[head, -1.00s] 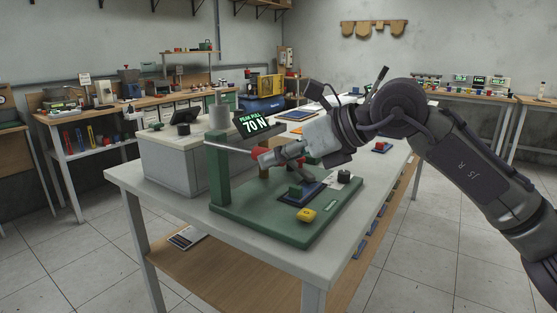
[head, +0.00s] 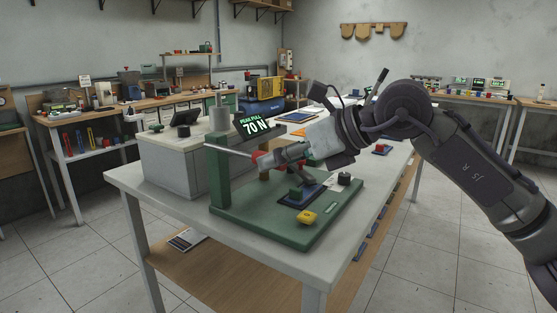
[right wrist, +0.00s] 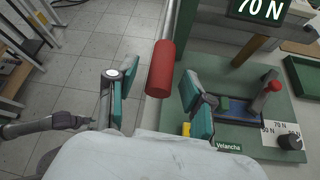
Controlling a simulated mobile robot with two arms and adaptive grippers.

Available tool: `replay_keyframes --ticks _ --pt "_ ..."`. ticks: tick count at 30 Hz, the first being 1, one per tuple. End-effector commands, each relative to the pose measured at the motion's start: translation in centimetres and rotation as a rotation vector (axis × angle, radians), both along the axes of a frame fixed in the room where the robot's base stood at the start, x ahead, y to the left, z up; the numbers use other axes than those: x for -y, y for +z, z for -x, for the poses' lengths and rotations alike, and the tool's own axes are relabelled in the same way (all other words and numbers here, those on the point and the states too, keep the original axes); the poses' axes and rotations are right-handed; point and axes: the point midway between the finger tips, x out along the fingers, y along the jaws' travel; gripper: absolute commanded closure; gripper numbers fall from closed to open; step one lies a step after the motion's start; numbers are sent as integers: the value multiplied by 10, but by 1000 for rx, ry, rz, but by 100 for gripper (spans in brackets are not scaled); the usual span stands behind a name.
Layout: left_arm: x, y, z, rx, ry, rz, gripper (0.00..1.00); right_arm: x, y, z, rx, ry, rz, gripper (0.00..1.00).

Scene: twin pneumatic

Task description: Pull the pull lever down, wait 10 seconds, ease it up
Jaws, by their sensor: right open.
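The pull lever is a thin metal rod running from a green post to a red grip (right wrist: 160,68). In the head view, the rod (head: 228,150) slopes slightly down to the right, and the red grip (head: 261,160) is mostly hidden by my right gripper (head: 268,160). In the right wrist view, my right gripper (right wrist: 158,100) is open, its teal-padded fingers on either side of the grip, with visible gaps. A display (head: 255,126) reads "PEAK PULL 70 N". My left gripper is not in the head view; a dark link at the wrist view's left edge may belong to that arm.
The green base (head: 270,226) carries a yellow button (head: 307,216), a black knob (head: 344,178), and a red-topped lever (right wrist: 266,95) on a blue plate. The base stands on a white table (head: 175,209). A large grey box (head: 172,165) stands behind the post.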

Motion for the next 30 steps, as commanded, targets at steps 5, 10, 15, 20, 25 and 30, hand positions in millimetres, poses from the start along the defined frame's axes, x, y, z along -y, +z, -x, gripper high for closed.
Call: replay_keyframes --ticks 5,10,15,20,25,30 --pt "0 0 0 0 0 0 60 24 16 12 4 -4 -1 48" --pt "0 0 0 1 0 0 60 52 34 28 3 -4 -1 48" --pt "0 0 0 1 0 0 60 74 49 41 3 -2 0 48" --pt "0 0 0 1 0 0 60 84 56 48 1 0 1 48" --pt "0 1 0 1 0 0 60 86 57 49 1 1 0 48" --pt "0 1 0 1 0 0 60 86 57 49 1 1 0 48"
